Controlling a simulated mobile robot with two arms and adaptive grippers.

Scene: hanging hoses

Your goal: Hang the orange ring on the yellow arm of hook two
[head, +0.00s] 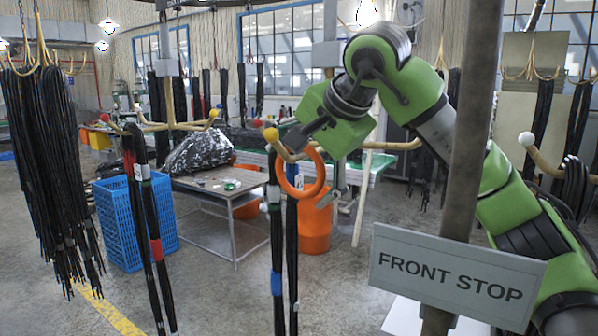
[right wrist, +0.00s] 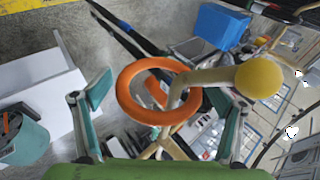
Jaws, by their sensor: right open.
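The orange ring (head: 322,175) hangs at the bend of the tan hook arm with the yellow ball tip (head: 271,134) in the head view. In the right wrist view the ring (right wrist: 128,97) is around the arm, and the yellow ball (right wrist: 259,80) is to its right. My right gripper (head: 315,168) is open beside the ring. In the right wrist view my right gripper's fingers (right wrist: 165,112) stand wide apart, one on each side of the ring, with no visible contact. My left gripper is not in view.
A grey post (head: 470,130) with a FRONT STOP sign (head: 455,278) stands close at the right. A white-tipped arm (head: 526,139) is beyond it. Dark hoses (head: 277,245) hang below the yellow tip. A blue crate (head: 122,225) and a table (head: 225,190) stand behind.

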